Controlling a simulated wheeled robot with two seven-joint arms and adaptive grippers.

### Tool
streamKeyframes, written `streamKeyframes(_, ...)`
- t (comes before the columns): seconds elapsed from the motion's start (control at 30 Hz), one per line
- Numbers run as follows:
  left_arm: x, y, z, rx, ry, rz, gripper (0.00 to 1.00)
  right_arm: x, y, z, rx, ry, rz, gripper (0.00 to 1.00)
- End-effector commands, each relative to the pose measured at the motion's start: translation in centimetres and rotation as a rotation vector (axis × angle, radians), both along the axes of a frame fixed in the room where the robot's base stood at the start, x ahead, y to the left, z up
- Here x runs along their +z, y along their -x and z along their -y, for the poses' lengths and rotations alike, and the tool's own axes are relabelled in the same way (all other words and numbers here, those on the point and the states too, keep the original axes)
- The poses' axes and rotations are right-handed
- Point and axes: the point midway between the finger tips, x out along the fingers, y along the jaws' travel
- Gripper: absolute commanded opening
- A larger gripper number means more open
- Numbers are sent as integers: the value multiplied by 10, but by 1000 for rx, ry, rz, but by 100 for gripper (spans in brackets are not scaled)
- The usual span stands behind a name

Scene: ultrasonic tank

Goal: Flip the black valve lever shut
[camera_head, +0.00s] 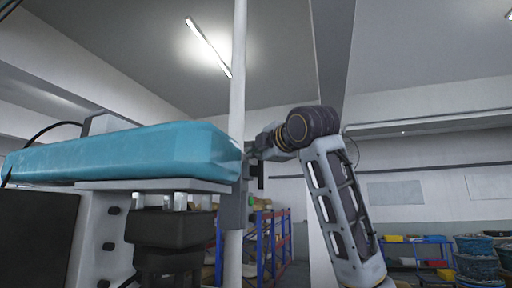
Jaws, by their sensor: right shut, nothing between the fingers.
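The teal tank (125,152) lies long and level across the left of the head view on a pale bracket. My right arm rises from the lower right and bends left at its dark wrist. My right gripper (257,151) is small in the picture, shut and empty, close to the tank's right end. Whether it touches anything there I cannot tell. Dark fittings (255,178) sit just below the gripper, beside the white pole. I cannot make out for sure which dark piece is the black valve lever. My left gripper is not in view.
A white vertical pole (236,95) stands at the tank's right end. Dark machinery (165,235) lies under the tank. A blue and red shelf (268,238) stands behind. Shelving with baskets (480,262) is far right. The space above the tank is open.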

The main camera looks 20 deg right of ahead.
Motion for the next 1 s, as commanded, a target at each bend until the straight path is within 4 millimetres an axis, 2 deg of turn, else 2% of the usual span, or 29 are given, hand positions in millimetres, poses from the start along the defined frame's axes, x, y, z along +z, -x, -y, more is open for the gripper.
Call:
streamKeyframes(0.2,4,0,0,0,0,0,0,0,-8,6,0,-1,0,0)
streamKeyframes(0.77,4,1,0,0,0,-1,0,0,-10,6,0,-4,-5,0)
streamKeyframes(1.0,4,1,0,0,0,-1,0,2,-16,6,1,-21,-30,0)
